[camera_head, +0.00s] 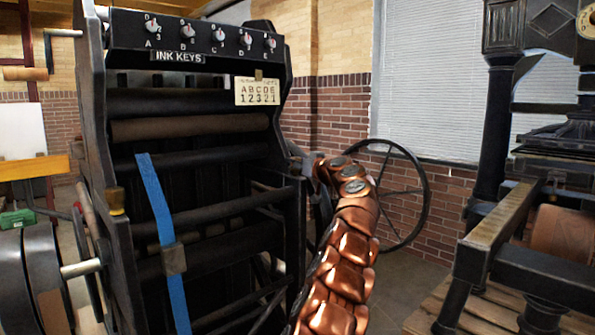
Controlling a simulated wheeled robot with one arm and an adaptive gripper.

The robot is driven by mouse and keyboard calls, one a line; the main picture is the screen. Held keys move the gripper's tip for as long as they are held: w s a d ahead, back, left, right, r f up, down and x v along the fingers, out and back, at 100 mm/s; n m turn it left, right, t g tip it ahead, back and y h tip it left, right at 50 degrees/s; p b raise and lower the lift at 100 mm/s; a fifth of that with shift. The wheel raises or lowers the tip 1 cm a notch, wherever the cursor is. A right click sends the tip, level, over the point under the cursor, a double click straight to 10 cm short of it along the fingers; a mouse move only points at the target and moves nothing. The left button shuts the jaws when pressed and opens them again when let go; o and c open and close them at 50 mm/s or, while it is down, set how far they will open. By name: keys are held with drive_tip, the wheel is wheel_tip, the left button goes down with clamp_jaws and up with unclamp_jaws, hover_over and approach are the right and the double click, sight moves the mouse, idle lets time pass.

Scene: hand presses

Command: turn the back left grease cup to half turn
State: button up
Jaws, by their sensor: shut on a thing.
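My copper-plated arm rises from the bottom middle and bends left at its top. My gripper (310,167) is at the right side frame of the dark hand press (123,250). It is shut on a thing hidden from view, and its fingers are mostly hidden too. I cannot tell whether that thing is the back left grease cup. A brass cup (116,200) sits on the near left side frame of the press, well left of my gripper. I cannot read how far any cup is turned.
A panel of ink keys (192,35) tops the press, with a label plate (257,92) below. A blue strap (162,220) hangs in front. A large handwheel (424,195) stands just behind and right of my arm. Another press (520,262) stands right, on a wooden pallet.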

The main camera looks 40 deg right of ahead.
drive_tip(key=shift+m+h+b, duration=0.3)
drive_tip(key=shift+h+b, duration=0.1)
drive_tip(key=shift+b, duration=0.3)
drive_tip(key=o, duration=1.1)
drive_tip(key=shift+o, duration=0.2)
drive_tip(key=shift+s+a+r, duration=0.1)
drive_tip(key=shift+s+r, duration=0.1)
drive_tip(key=shift+s, duration=0.45)
drive_tip(key=v, duration=1)
drive_tip(key=shift+s+a, duration=0.2)
drive_tip(key=shift+a, duration=0.1)
drive_tip(key=shift+f, duration=0.15)
